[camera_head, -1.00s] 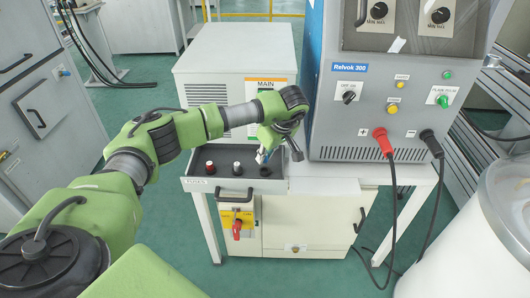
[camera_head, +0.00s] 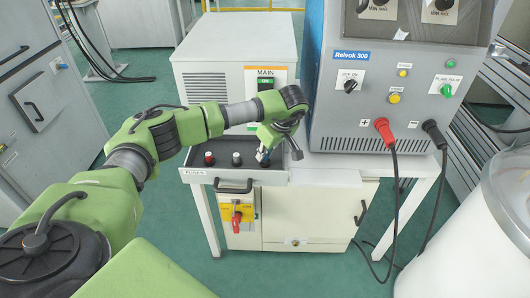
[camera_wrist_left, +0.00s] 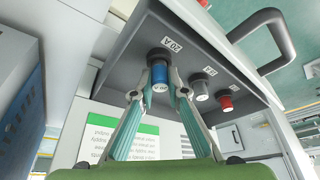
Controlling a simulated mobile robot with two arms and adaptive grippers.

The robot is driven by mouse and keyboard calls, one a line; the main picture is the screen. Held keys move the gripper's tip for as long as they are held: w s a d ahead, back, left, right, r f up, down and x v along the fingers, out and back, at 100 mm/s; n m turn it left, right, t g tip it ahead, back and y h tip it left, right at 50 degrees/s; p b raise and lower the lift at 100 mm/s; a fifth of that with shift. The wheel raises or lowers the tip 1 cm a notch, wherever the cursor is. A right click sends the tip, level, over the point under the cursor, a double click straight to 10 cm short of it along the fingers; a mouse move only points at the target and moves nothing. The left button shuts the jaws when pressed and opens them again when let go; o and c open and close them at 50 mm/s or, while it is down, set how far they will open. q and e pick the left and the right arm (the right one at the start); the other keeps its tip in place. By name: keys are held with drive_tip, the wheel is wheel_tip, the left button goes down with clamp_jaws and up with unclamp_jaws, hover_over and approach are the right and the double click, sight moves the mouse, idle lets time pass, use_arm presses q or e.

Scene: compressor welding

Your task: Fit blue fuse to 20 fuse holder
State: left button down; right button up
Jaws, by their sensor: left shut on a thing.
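My left gripper (camera_head: 264,151) reaches down over the right end of the fuse drawer. In the left wrist view its fingers (camera_wrist_left: 159,93) are shut on the blue fuse (camera_wrist_left: 160,74), one on each side. The fuse lines up with the dark round holder (camera_wrist_left: 158,54) beside the "20 A" label (camera_wrist_left: 172,46) and seems to meet it; how deep it sits cannot be told. In the head view the blue fuse (camera_head: 263,159) is partly hidden by the gripper. My right gripper is not in view.
A pale fuse (camera_wrist_left: 199,90) and a red fuse (camera_wrist_left: 225,104) stand in the same drawer panel (camera_head: 222,170). The grey Relvok 300 machine (camera_head: 372,118) stands close on the right. The MAIN cabinet (camera_head: 235,50) is behind; the drawer handle (camera_head: 233,188) is in front.

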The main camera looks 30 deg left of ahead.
use_arm(q)
drive_tip(key=shift+f+b, duration=0.3)
drive_tip(key=shift+f, duration=0.25)
drive_tip(key=c, duration=1.9)
unclamp_jaws()
drive_tip(key=shift+s+r, duration=0.1)
drive_tip(key=v, duration=1.1)
drive_tip(key=shift+d+r, duration=0.2)
drive_tip(key=shift+r, duration=0.2)
